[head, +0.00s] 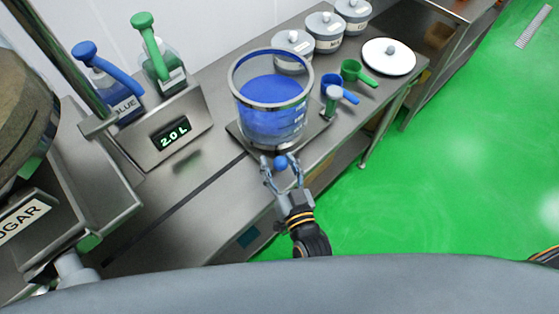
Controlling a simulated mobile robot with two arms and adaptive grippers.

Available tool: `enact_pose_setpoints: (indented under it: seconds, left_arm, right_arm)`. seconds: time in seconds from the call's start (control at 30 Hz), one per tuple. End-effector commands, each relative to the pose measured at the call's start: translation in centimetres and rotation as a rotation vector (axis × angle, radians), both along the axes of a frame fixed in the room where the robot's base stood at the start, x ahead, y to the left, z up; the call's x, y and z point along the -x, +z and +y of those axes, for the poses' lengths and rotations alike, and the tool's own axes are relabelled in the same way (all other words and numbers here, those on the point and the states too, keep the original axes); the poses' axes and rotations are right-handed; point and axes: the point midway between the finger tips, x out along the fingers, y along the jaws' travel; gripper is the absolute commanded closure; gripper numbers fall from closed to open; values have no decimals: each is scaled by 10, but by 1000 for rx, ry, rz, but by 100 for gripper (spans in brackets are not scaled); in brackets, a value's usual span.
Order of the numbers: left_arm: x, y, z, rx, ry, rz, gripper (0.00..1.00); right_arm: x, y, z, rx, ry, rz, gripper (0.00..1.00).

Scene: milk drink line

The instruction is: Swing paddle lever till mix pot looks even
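The mix pot (244,88) is a clear vessel with a metal rim, standing on a dark plate at the bench's front edge. Its liquid is blue; the top surface looks deep, fairly even blue, and the side looks paler through the wall. A blue ball knob (281,161), apparently the paddle lever's end, sits just in front of the pot's base. The paddle inside the pot cannot be made out.
Blue (125,108) and green (165,75) pump bottles stand left behind a display (174,132) reading 2.0 L. Scoops (352,72), lidded jars (324,32) and a white lid (388,58) lie right of the pot. Open green floor (460,170) is at right.

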Motion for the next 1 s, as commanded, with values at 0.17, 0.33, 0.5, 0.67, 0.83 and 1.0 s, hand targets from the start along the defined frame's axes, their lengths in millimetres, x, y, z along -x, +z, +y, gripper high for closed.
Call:
enact_pose_setpoints:
  seconds: [0.17, 0.33, 0.5, 0.67, 0.83, 1.0]
  left_arm:
    - [1, 0, -7, 8, 0, 1, 51]
    - [1, 0, -3, 4, -2, 1, 51]
    - [0, 0, -2, 3, -2, 0, 51]
    - [0, 0, -2, 2, -2, -1, 51]
    - [0, 0, -2, 2, -2, -2, 51]
    - [-1, 0, -2, 2, -2, -2, 51]
  right_arm:
    - [-1, 1, -1, 0, -2, -4, 43]
    - [3, 1, -2, 0, -3, -3, 43]
    - [28, 0, -8, 2, -1, 0, 43]
    - [63, 0, -15, 2, -1, 0, 43]
    - [95, 1, -22, 1, 0, 0, 43]
    - [113, 1, -27, 1, 0, -2, 43]
